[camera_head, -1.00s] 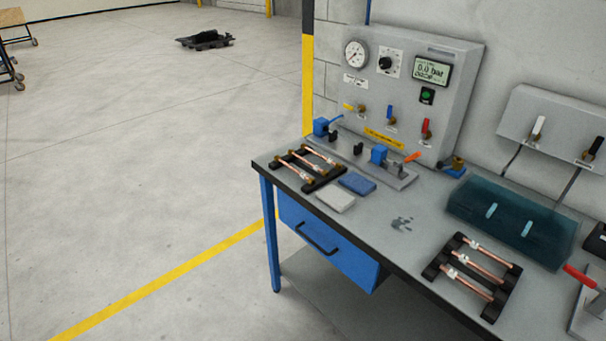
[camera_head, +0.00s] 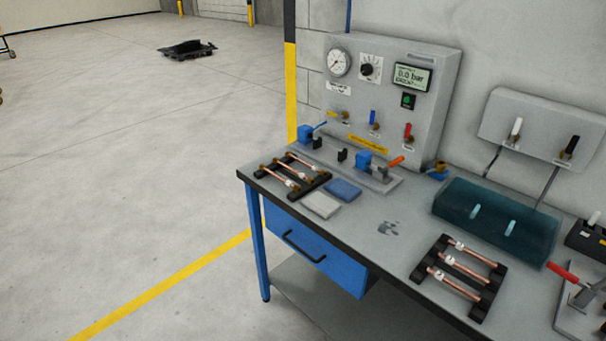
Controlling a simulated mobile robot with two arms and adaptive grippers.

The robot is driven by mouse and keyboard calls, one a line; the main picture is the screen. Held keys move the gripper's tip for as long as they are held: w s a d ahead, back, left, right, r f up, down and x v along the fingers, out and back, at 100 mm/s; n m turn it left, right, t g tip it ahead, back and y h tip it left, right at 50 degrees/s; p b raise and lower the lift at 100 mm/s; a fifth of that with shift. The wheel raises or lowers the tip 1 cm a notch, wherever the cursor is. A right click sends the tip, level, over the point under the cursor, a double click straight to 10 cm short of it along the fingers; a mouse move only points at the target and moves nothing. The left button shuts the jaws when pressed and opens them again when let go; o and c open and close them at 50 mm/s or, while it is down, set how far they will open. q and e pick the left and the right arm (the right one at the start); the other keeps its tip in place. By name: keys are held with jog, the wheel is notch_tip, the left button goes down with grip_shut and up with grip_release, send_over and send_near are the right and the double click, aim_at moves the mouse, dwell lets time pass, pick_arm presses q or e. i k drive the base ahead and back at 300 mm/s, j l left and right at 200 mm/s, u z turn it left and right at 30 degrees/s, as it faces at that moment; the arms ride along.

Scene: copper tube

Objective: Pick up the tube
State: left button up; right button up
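Several copper tubes lie on two black racks on the workbench (camera_head: 392,262). The left rack (camera_head: 318,188) stands near the bench's left end and holds copper tubes (camera_head: 290,168) with brass-coloured ends. The right rack (camera_head: 482,308) stands near the front edge and holds copper tubes (camera_head: 465,270) with pale fittings. The frames do not show which tube is meant. Neither of my grippers is in view.
A grey test panel (camera_head: 435,110) with gauge and display stands at the back. A clamping fixture (camera_head: 378,172), white and blue pads, a teal tank (camera_head: 495,222) and a red-handled clamp (camera_head: 562,270) share the bench. The floor (camera_head: 130,170) at left is open; a black pallet (camera_head: 188,50) lies far back.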

aim_at(323, 173)
jog(key=z, duration=3.45)
jog(key=u, duration=1.75)
jog(key=i+j+u, duration=0.35)
jog(key=u, duration=0.15)
jog(key=i+j+u, duration=0.45)
jog(key=k+l, duration=0.05)
